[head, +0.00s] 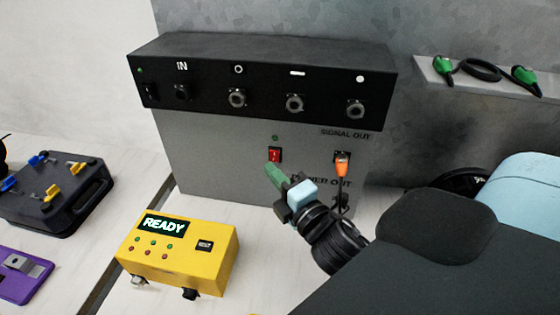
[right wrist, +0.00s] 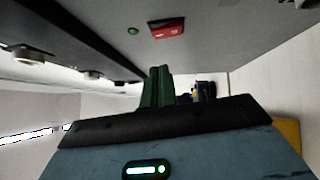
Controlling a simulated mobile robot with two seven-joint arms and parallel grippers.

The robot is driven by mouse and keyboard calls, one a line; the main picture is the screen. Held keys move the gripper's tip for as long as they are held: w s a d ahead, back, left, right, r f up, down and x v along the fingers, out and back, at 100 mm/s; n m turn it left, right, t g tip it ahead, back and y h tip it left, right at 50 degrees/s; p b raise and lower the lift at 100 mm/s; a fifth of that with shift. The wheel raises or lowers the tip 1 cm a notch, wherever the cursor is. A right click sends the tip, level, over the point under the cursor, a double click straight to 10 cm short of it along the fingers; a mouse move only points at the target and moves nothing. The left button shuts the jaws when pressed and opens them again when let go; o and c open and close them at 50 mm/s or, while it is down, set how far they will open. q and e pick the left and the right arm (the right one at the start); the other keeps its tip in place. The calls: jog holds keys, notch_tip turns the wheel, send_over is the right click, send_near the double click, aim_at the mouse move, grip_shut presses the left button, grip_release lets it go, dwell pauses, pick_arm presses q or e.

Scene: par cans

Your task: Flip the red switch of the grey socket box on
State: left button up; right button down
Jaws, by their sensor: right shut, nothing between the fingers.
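The grey socket box (head: 215,150) stands against the wall, under a black panel box. Its red switch (head: 274,154) is on the front face, with a small green lamp (head: 275,138) just above it. My right gripper (head: 272,172) is shut and empty, its green fingertips just below the switch in the head view. In the right wrist view the red switch (right wrist: 167,28) lies beyond the shut fingertips (right wrist: 157,70), with a gap in the picture. I cannot tell the exact distance or which way the rocker is tilted. My left gripper is not in view.
An orange-ended plug (head: 342,165) with a cable sits in the box right of the switch. The black panel (head: 210,75) overhangs above. A yellow READY box (head: 185,262) stands in front. A dark case (head: 50,205) lies left, and a shelf (head: 480,85) holds a green-ended cable.

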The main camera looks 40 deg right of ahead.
aim_at(275, 156)
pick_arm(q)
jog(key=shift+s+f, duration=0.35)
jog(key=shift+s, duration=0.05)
pick_arm(e)
jog(key=shift+w+d+r, duration=0.1)
jog(key=shift+w+d, duration=0.45)
jog(key=shift+d, duration=0.15)
jog(key=shift+w+d+r, duration=0.1)
jog(key=shift+w+d, duration=0.4)
jog(key=shift+d, duration=0.2)
jog(key=shift+w+d+r+p, duration=0.15)
jog(key=shift+d+r+p, duration=0.05)
jog(key=shift+r+p, duration=0.2)
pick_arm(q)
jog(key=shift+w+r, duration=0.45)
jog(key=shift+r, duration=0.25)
pick_arm(e)
jog(key=shift+f, duration=0.25)
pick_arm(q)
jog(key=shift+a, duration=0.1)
